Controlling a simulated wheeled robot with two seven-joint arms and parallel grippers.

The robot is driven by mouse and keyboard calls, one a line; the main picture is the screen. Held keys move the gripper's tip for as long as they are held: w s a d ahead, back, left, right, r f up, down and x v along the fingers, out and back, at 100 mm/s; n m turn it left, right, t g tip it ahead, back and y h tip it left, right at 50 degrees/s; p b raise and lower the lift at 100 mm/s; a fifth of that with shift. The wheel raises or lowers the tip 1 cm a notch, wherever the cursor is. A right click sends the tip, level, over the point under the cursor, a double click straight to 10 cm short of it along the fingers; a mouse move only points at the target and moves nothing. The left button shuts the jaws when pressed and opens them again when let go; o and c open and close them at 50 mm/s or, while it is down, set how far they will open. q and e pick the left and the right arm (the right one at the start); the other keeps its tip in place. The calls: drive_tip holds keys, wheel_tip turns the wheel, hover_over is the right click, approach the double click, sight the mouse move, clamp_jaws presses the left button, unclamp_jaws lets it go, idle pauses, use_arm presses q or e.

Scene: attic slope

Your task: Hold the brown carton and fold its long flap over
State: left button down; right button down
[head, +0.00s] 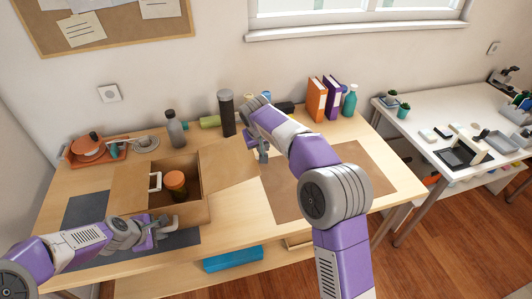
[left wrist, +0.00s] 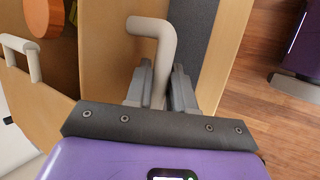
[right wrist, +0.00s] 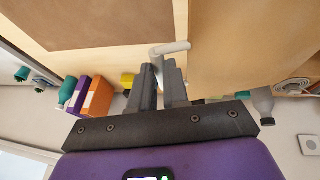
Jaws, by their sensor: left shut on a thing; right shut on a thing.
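The brown carton (head: 205,188) stands open on the wooden desk, with an orange-lidded jar (head: 177,182) inside. A flap with a white handle (head: 155,181) is at its left side. The long flap (head: 232,167) spreads out to the right, away from the opening. My left gripper (head: 158,230) is at the carton's near side, shut on a pale bent handle (left wrist: 153,35). My right gripper (head: 262,150) is at the long flap's outer edge. In the right wrist view its fingers are shut on a pale handle (right wrist: 172,48) beside the flap.
A brown mat (head: 330,180) lies right of the flap. A grey bottle (head: 175,130), a dark cylinder (head: 226,113) and a green bottle (head: 210,121) stand or lie behind. An orange tray (head: 85,148) is at the back left; binders (head: 317,98) are at the back right.

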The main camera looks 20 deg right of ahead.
drive_tip(key=a+r+h, duration=0.1)
drive_tip(key=r+h, duration=0.1)
drive_tip(key=a+r+n+h, duration=0.1)
drive_tip(key=r+h, duration=0.1)
drive_tip(key=a+r+h, duration=0.1)
drive_tip(key=r+h, duration=0.1)
drive_tip(key=shift+w+a+t, duration=0.1)
drive_tip(key=shift+a+t, duration=0.05)
drive_tip(key=shift+t, duration=0.15)
drive_tip(key=a+r+n+h, duration=0.1)
drive_tip(key=a+r+h, duration=0.5)
drive_tip(key=shift+a+r+n+t, duration=0.25)
drive_tip(key=shift+r+n+t, duration=0.05)
drive_tip(key=shift+n+t, duration=0.1)
drive_tip(key=c, duration=1.4)
unclamp_jaws()
drive_tip(key=shift+d, duration=0.1)
drive_tip(key=shift+f, duration=0.1)
